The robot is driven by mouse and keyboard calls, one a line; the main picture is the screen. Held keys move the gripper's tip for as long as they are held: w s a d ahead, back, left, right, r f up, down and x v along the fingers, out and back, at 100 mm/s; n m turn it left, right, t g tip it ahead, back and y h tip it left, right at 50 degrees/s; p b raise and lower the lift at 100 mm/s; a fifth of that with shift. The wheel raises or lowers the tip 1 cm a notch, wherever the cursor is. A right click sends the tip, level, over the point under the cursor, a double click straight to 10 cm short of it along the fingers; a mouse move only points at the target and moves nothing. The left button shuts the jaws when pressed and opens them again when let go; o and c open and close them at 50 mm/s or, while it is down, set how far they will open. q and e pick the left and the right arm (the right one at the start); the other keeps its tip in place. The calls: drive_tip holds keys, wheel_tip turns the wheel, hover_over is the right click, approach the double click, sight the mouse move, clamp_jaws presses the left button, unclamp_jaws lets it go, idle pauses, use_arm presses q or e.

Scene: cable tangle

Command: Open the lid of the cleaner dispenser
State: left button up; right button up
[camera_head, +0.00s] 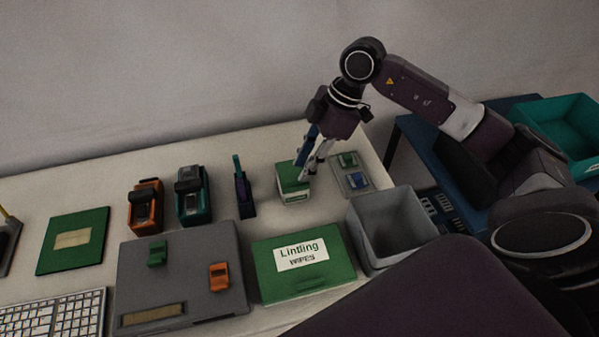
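A small box with a green top and white sides (291,184), which looks like the cleaner dispenser, stands upright toward the back right of the white table. Its lid looks shut, though the fingers hide part of the top. My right gripper (303,170) reaches down from above, with its fingertips at the right part of that top. I cannot tell whether they touch it. A narrow blue part shows along one finger; I cannot tell if it is held. The finger gap is too small to read. My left gripper is not in view.
A grey tray with small green and blue pieces (350,187) lies right of the dispenser. A grey open bin (399,265) and a green wipes box (270,279) stand in front. Orange (145,215) and teal (191,213) devices and a dark holder (244,207) stand left.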

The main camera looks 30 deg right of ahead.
sight(296, 179)
drive_tip(key=shift+x, duration=1.8)
clamp_jaws()
